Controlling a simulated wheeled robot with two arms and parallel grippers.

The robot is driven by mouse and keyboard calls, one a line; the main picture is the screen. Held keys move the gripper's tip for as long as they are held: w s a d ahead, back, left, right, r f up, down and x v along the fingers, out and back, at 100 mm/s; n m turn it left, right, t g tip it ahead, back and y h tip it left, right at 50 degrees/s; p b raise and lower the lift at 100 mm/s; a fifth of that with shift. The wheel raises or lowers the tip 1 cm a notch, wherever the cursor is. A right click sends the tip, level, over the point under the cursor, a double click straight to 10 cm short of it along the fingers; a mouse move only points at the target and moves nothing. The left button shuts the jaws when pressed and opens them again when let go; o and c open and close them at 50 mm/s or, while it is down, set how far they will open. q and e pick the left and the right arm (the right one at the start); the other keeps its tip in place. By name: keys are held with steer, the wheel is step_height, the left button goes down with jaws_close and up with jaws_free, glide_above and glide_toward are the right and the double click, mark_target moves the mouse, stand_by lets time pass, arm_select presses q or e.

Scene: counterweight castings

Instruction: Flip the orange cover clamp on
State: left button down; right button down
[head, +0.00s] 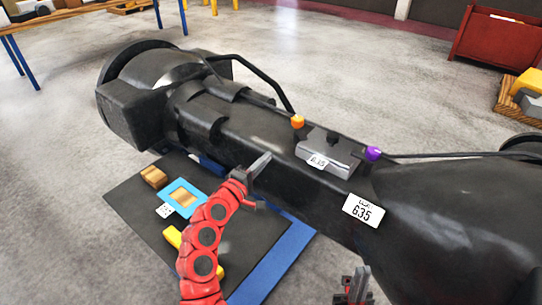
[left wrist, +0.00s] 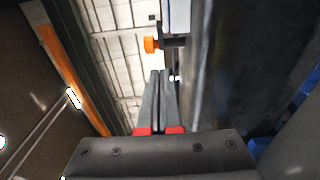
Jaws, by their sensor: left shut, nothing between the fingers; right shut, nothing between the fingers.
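The orange cover clamp (head: 298,121) is a small orange knob at the left end of a grey box (head: 328,146) on top of the long black casting. It also shows in the left wrist view (left wrist: 151,44), just beyond and slightly left of my fingertips. My left gripper (head: 264,158) is shut and empty beside the casting, apart from the clamp, to its lower left in the head view. Its closed fingers (left wrist: 159,73) point toward the clamp in the left wrist view. My right gripper (head: 356,274) is shut and empty at the bottom edge of the head view.
A purple knob (head: 373,153) sits at the box's right end. A black curved bar (head: 262,76) rises behind the casting (head: 262,130). A dark mat (head: 150,222) with wooden blocks and a blue frame (head: 184,189) lies below. A red bin (head: 497,39) stands far right on open floor.

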arm_select(q)
steer(key=shift+s+a, duration=0.1)
steer(key=shift+s, duration=0.35)
steer(key=shift+a, duration=0.1)
